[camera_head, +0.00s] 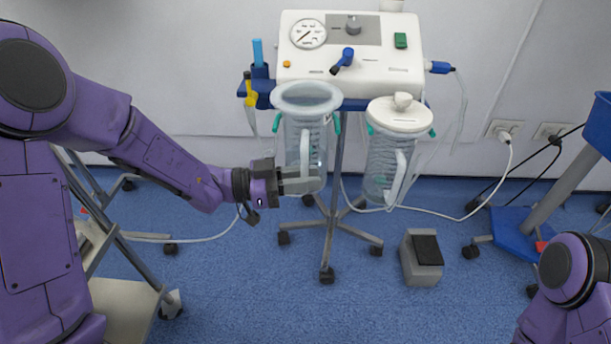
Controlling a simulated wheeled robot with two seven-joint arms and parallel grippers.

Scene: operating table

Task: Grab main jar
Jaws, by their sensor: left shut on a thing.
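Two clear jars hang below a white suction unit (350,62) on a wheeled stand. The left jar (307,125) has an open, pale ring-shaped top and a vertical handle. The right jar (385,165) has a white lid (400,115) and a white handle. My left gripper (305,183) reaches in from the left at the lower part of the left jar and is shut on its handle, as far as the overlap shows. My right gripper is out of view; only part of my right arm shows at the lower right.
The stand's base (328,232) has several castors on the blue floor. A grey foot pedal (421,257) lies right of it. A trolley (125,300) stands at left, and a blue-based stand (520,235) at right. Cables run to wall sockets (505,128).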

